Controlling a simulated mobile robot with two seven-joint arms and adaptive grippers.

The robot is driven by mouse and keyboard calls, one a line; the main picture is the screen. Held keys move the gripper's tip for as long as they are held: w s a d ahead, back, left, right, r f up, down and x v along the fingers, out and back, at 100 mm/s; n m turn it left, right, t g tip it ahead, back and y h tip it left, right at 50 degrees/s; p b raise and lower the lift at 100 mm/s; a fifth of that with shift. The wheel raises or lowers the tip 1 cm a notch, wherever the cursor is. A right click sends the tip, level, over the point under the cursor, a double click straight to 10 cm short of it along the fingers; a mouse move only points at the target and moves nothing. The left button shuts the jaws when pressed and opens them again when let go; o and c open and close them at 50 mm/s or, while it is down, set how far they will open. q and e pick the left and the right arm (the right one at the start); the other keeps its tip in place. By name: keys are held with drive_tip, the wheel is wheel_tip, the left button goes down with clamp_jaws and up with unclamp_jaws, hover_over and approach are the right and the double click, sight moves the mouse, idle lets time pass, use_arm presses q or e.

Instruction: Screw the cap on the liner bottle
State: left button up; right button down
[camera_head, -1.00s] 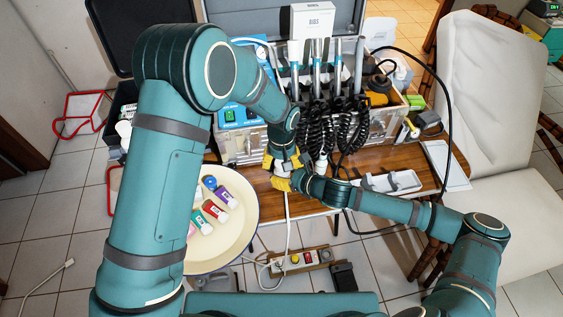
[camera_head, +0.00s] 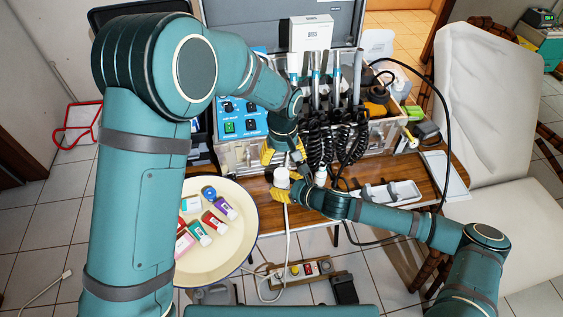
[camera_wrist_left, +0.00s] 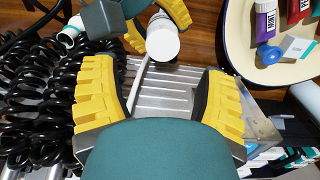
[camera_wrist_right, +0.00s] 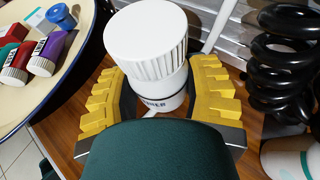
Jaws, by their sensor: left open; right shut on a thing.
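The liner bottle (camera_wrist_right: 160,104) stands upright between the yellow fingers of my right gripper (camera_wrist_right: 160,98), which is shut on it. Its white ribbed cap (camera_wrist_right: 146,42) sits on top; I cannot tell how tight it is. In the head view the white cap (camera_head: 282,177) shows between both grippers, with my right gripper (camera_head: 283,191) at the bottle. It also shows at the top of the left wrist view (camera_wrist_left: 162,40). My left gripper (camera_wrist_left: 158,100) is open and empty, its fingers apart and clear of the cap. In the head view my left gripper (camera_head: 283,154) is just behind it.
The metal dental case (camera_head: 240,152) is behind. A round cream tray (camera_head: 215,262) with several small tubes is at left. A grey tray (camera_head: 392,192) lies right on the wooden table (camera_head: 435,180).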

sight(282, 173)
idle(0.3)
use_arm(q)
drive_tip(key=shift+f, duration=4)
clamp_jaws()
drive_tip(key=shift+c, duration=0.3)
unclamp_jaws()
drive_tip(key=shift+r, duration=0.1)
drive_tip(key=shift+r, duration=2.2)
